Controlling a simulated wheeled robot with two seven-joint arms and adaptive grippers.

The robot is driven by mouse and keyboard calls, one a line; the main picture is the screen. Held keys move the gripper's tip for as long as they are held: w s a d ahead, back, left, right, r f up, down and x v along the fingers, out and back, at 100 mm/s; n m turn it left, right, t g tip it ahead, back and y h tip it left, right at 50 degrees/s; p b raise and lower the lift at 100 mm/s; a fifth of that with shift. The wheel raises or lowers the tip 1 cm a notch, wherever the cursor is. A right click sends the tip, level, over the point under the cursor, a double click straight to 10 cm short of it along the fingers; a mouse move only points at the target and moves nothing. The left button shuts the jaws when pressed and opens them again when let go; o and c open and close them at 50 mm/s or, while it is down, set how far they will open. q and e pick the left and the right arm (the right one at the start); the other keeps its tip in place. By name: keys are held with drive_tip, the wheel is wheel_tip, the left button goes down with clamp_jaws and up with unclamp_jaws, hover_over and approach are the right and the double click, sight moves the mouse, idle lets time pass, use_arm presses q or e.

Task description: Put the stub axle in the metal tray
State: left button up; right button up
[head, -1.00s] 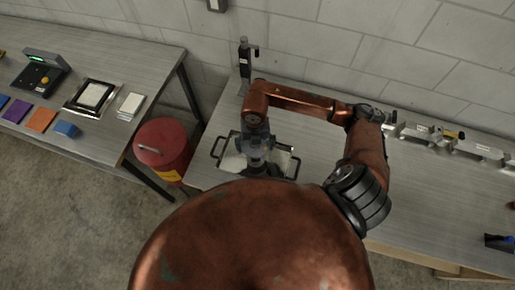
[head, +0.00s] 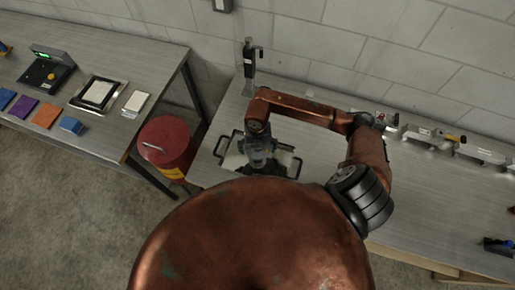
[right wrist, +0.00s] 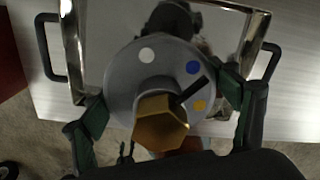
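The stub axle shows in the right wrist view as a grey round flange (right wrist: 145,70) with white, blue and yellow dots and a brass hex end (right wrist: 160,122). My right gripper (right wrist: 165,95) has its green-padded fingers against opposite sides of the flange. In the head view my right gripper (head: 259,160) points down over the metal tray (head: 232,161), partly hiding it. The tray's shiny rim (right wrist: 250,42) and black handles lie behind the axle in the right wrist view. I cannot tell whether the axle touches the tray floor. My left gripper is not in view.
A red bin (head: 166,145) stands between the two benches. A black upright tool (head: 249,62) stands at the back of the right bench. Metal fixtures (head: 430,137) line its back right. The left bench holds a scale (head: 46,72) and coloured blocks. The right bench's middle is clear.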

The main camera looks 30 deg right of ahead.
drive_tip(key=o, duration=0.3)
drive_tip(key=shift+r, duration=0.15)
wheel_tip(320, 180, up, 11)
drive_tip(key=shift+b, duration=1)
drive_tip(key=shift+r, duration=0.55)
